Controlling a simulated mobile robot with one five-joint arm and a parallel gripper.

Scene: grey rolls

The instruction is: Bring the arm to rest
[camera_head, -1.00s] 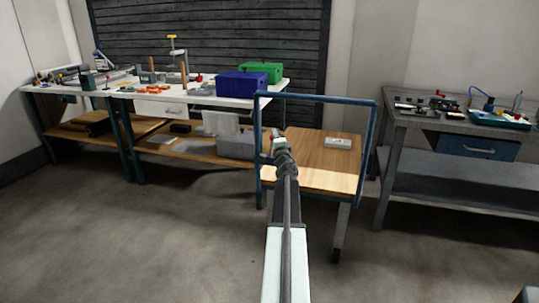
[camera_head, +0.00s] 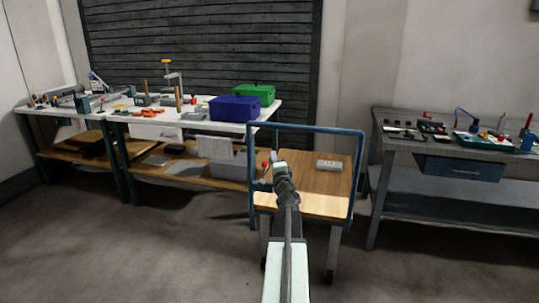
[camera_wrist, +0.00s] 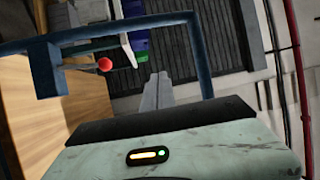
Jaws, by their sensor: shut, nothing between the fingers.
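My arm reaches up from the bottom middle of the head view towards the wooden-topped cart (camera_head: 318,190) with a blue frame. My gripper (camera_head: 275,157) is at its end, in front of the cart's left part in the picture. In the wrist view my gripper (camera_wrist: 157,92) has its two grey fingers together with nothing between them. The blue cart frame (camera_wrist: 120,28) crosses behind the fingers there, and the wooden top (camera_wrist: 60,110) lies to the left. I cannot tell how far the fingers are from the frame.
A small red ball-shaped thing (camera_wrist: 105,64) shows just left of the fingers. A white-topped bench (camera_head: 195,124) with blue (camera_head: 233,109) and green (camera_head: 258,93) boxes stands left, a grey bench (camera_head: 430,209) right. The floor (camera_head: 130,250) is clear in front.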

